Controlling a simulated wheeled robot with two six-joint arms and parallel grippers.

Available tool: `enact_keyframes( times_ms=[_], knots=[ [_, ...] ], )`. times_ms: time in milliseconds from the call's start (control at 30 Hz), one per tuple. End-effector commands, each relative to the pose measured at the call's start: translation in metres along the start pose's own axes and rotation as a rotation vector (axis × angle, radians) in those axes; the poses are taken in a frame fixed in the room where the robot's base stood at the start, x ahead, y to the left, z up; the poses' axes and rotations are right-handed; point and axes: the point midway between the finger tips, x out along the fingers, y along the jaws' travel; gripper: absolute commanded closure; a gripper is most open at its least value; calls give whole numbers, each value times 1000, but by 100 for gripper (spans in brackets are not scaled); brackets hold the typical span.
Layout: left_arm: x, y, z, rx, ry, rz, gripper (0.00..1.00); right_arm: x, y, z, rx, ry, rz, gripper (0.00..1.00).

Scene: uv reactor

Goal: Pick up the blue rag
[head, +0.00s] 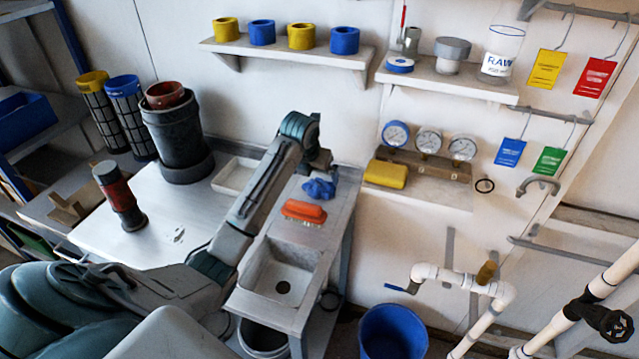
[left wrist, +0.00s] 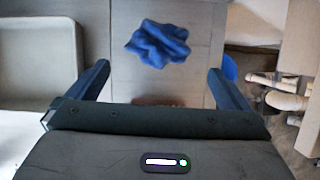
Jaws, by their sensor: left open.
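The crumpled blue rag (head: 320,188) lies on the grey counter behind the sink, near the wall. In the left wrist view the rag (left wrist: 158,43) lies ahead of my left gripper (left wrist: 158,82), roughly centred between the two fingers and apart from them. In the head view my left gripper (head: 318,160) is above and just behind the rag. Its jaws are open and empty. My right gripper is not in view.
An orange brush (head: 303,212) lies on the counter between the rag and the sink (head: 262,275). A white tray (head: 236,177) sits left of my arm. A shelf (head: 415,186) with a yellow sponge (head: 386,174) is to the right. A blue bucket (head: 393,333) stands below.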

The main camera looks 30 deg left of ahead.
Motion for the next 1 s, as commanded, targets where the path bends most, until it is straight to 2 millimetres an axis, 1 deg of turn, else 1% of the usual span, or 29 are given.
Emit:
enact_keyframes(
  times_ms=[33,100,267,367,500,600,700,900,967,1000],
  knots=[
    [8,0,0,-1,4,-1,0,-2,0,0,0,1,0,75],
    [17,0,0,0,3,0,0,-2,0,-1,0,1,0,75],
    [28,0,0,0,1,0,0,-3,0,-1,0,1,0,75],
    [38,0,0,-1,3,-1,0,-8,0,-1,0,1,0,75],
    [61,-1,0,0,2,-1,0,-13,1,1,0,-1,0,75],
    [73,0,0,-1,1,-1,0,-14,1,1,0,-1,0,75],
    [78,0,0,0,0,0,0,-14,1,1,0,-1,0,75],
    [79,0,0,0,-1,0,0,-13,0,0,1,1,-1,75],
    [79,0,0,1,-1,0,12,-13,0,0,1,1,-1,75],
    [79,0,0,0,-1,0,20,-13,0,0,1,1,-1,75]
  ],
)
